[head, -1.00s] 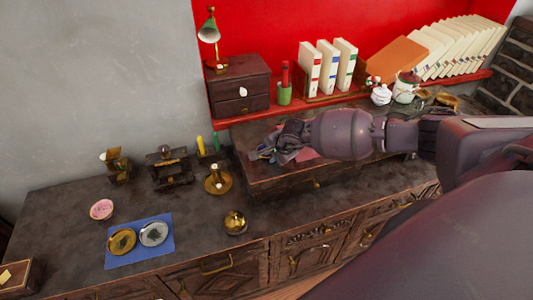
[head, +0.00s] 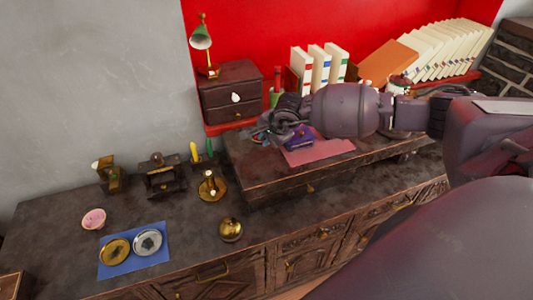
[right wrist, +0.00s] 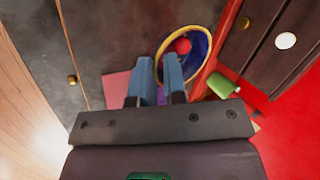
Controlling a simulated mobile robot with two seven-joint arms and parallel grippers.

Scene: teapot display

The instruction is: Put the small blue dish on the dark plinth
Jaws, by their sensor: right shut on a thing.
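The small blue dish (right wrist: 203,45) has a yellow rim and a red round patch in the middle. It is tilted at the fingertips of my right gripper (right wrist: 160,75), which is shut on its near rim. In the head view my right gripper (head: 268,132) is over the left part of a raised dark wooden platform (head: 262,172), which may be the plinth. The dish is mostly hidden there by the gripper. A small dark stand (head: 163,182) on the counter is another dark base; I cannot tell which is meant. My left gripper is not in view.
A purple object (head: 300,138) sits on a pink cloth (head: 325,150) on the platform. A drawer chest (head: 230,95) and green cup (right wrist: 222,87) stand close behind. Brass candlestick (head: 212,187), brass pot (head: 230,230) and blue mat (head: 160,262) occupy the counter.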

